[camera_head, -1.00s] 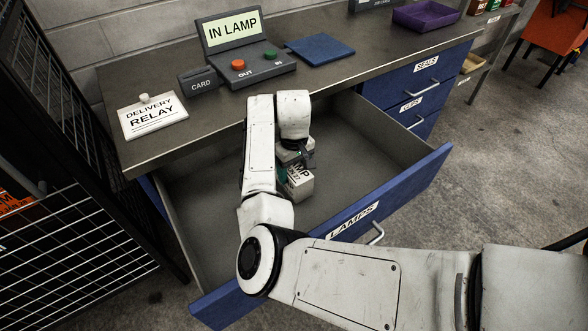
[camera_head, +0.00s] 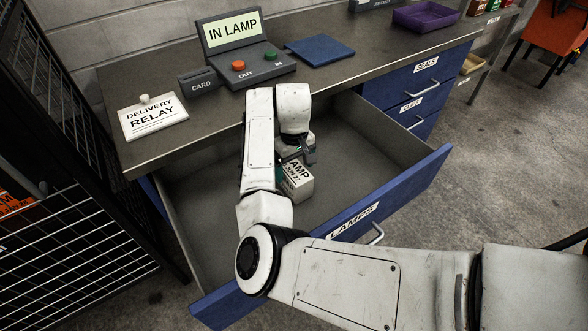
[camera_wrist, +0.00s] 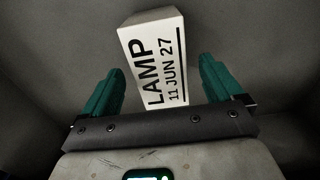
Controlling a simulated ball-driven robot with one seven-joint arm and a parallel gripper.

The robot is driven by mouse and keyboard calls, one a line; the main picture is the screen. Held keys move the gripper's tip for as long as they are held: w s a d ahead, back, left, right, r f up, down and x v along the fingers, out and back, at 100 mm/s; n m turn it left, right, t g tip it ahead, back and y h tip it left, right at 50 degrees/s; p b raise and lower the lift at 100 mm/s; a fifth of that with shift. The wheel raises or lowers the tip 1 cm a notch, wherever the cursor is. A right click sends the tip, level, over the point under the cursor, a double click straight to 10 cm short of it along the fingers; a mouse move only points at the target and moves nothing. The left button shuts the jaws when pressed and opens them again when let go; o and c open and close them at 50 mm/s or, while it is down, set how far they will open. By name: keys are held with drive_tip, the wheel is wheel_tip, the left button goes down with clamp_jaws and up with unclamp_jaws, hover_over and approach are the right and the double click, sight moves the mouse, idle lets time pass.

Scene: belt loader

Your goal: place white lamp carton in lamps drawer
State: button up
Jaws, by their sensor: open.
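The white lamp carton (camera_head: 297,183) stands inside the open lamps drawer (camera_head: 405,185), on its grey floor. In the wrist view the carton (camera_wrist: 153,62) shows the print "LAMP 11 JUN 27". My gripper (camera_head: 300,160) is above the carton in the drawer. In the wrist view its two green fingers (camera_wrist: 160,88) are apart, one on each side of the carton, with gaps between them and it. The gripper is open. My arm hides part of the drawer's inside.
The counter above bears a delivery relay tag (camera_head: 152,116), a card slot panel (camera_head: 200,80), a terminal reading "IN LAMP" (camera_head: 232,29), a blue pad (camera_head: 320,49) and a purple tray (camera_head: 426,15). Closed seals and clips drawers (camera_head: 424,82) stand right. A wire cage (camera_head: 75,235) stands left.

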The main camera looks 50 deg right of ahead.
wheel_tip(320, 180, up, 10)
drive_tip(key=shift+p, duration=0.35)
idle(1.2)
